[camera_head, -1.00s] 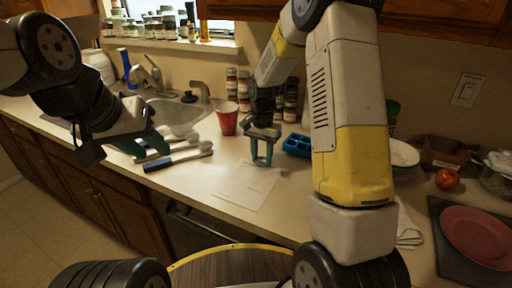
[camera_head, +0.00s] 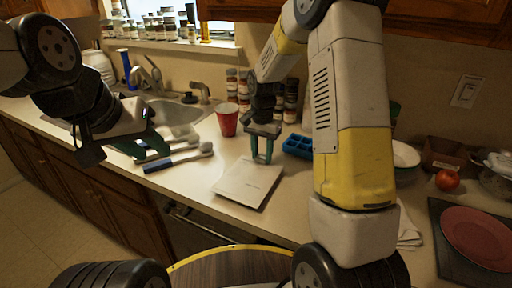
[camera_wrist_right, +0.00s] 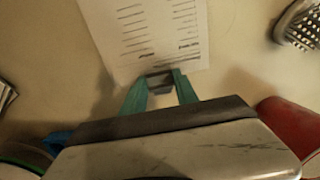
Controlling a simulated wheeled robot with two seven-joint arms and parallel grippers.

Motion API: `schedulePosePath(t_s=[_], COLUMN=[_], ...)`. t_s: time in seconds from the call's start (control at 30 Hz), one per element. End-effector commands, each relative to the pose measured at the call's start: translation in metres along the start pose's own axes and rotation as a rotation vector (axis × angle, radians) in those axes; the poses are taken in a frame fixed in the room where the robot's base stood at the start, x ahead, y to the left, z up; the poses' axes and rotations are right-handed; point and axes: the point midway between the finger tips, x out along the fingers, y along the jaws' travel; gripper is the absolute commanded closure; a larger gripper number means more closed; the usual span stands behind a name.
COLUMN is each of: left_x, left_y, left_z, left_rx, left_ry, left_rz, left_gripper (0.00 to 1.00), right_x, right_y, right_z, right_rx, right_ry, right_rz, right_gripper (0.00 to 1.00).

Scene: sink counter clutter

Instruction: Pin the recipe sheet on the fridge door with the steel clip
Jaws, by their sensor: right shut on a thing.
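The recipe sheet (camera_head: 247,183), white with printed lines, is just above the counter, tilted, with a shadow beneath. It also shows in the right wrist view (camera_wrist_right: 155,35). My right gripper (camera_head: 262,160) is at the sheet's back edge. Its teal fingers are shut on a small grey piece (camera_wrist_right: 160,84) at that edge, which looks like the steel clip. My left gripper (camera_head: 122,151) hangs at the left over the counter front, fingers apart and empty. The fridge door is not in view.
Long-handled brushes (camera_head: 178,162) lie left of the sheet, before the sink. A red cup (camera_head: 227,120) and spice jars stand behind. A blue tray (camera_head: 298,146) is right of my right gripper. An apple (camera_head: 447,180) and pink plate (camera_head: 478,238) are far right.

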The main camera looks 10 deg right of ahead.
Motion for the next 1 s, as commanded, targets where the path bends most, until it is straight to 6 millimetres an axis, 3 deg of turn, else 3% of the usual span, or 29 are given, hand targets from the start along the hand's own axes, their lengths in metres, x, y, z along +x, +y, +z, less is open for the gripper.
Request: schedulePosePath(t_s=[1.0], left_x=[0.0], left_y=[0.0], left_z=[0.0], left_rx=[0.0], left_ry=[0.0], left_rz=[0.0], left_gripper=[0.64], right_x=[-0.041], right_y=[0.0], right_z=[0.0], right_rx=[0.0], right_ry=[0.001], right_rz=[-0.001], right_gripper=[1.0])
